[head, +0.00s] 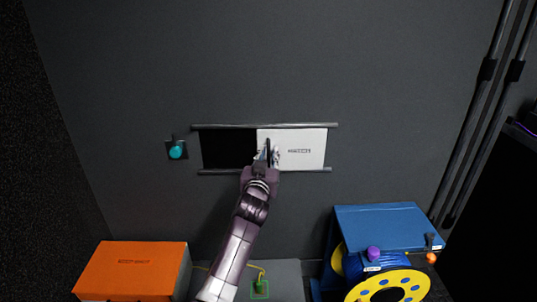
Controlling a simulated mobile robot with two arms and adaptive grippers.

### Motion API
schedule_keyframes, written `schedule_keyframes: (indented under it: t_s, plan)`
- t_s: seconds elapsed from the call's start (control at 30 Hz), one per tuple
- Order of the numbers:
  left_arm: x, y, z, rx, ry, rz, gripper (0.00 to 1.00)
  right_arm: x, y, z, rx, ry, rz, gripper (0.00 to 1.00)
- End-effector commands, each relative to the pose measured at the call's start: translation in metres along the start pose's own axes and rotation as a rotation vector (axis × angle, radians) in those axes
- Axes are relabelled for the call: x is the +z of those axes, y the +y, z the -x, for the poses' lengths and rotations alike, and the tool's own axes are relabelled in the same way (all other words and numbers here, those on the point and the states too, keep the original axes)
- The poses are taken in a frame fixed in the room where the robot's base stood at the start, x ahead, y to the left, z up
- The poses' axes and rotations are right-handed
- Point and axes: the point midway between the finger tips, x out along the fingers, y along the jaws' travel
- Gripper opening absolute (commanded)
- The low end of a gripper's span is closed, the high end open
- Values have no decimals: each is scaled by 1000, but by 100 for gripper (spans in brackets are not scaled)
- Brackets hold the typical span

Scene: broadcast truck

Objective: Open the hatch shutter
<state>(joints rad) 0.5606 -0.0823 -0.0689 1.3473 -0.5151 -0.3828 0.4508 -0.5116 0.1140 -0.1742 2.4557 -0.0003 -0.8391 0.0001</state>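The hatch shutter (305,150) is a white panel with a small dark label, set between two dark horizontal rails on the grey wall. It covers the right part of the hatch. The left part is a black opening (228,150). My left gripper (267,153) is at the left edge of the shutter, with its fingers on either side of a dark upright bar that looks like a handle. Whether the fingers are closed on the bar is too small to tell, and the gripper hides part of that edge. My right gripper is not in view.
A teal knob (176,152) sits on the wall left of the hatch. Below are an orange box (132,268), a blue case (385,228) and a yellow reel (388,287). Dark poles (478,115) stand at the right. The wall around the hatch is mostly clear.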

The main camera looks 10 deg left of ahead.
Motion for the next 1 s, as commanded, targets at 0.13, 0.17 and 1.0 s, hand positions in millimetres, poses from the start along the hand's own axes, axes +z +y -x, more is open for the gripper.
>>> schedule_keyframes:
  t_s: [0.13,0.17,1.0]
  plan:
    - [0,0,0,0,1,0,25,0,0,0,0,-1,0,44]
    - [-1,0,0,0,1,0,25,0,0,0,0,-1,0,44]
    - [1,0,103,1,0,1,25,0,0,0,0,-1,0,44]
